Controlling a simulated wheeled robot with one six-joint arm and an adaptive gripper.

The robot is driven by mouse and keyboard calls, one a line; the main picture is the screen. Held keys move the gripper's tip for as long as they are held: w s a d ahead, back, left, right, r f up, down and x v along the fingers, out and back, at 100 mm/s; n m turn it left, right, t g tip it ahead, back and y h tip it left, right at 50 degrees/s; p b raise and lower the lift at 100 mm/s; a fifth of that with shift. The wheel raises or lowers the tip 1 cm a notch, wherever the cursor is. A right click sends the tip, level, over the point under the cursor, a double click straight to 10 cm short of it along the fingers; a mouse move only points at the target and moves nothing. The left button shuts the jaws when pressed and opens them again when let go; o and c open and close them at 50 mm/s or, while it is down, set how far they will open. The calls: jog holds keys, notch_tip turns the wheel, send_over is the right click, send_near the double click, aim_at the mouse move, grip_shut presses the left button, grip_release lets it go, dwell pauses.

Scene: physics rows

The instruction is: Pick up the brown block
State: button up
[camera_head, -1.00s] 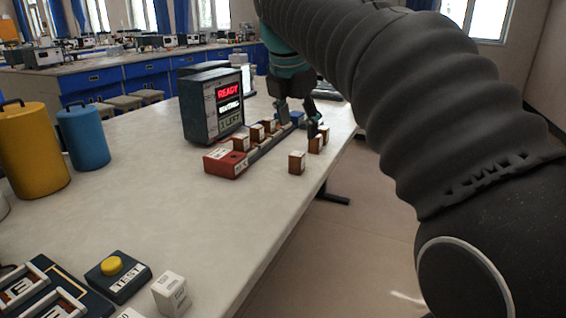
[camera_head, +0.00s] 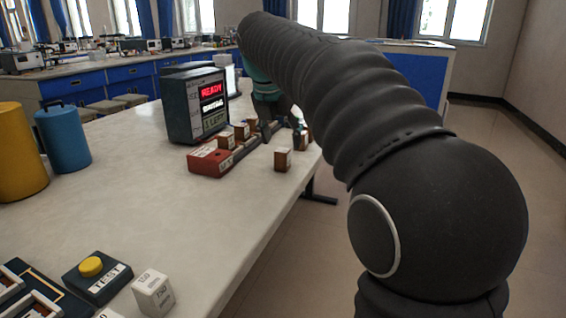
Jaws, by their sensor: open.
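Several brown blocks with pale tops are in view. More brown blocks (camera_head: 226,141) sit along the red rack (camera_head: 209,162). My gripper (camera_head: 281,127) is open at the far end of the rack, low over the table. My arm partly hides it, and nothing shows between its fingers.
A dark display box (camera_head: 196,106) reading READY stands behind the rack. Blue (camera_head: 62,139) and yellow (camera_head: 18,153) cylinders stand at left. A TEST button box (camera_head: 97,277) and a white block (camera_head: 153,292) are in front. The table's right edge is near the lone block.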

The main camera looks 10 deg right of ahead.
aim_at(282, 151)
jog(key=x, duration=0.3)
jog(key=b+x, duration=0.1)
jog(key=x, duration=0.1)
jog(key=shift+a+f, duration=0.15)
jog(key=shift+a, duration=0.1)
grip_shut()
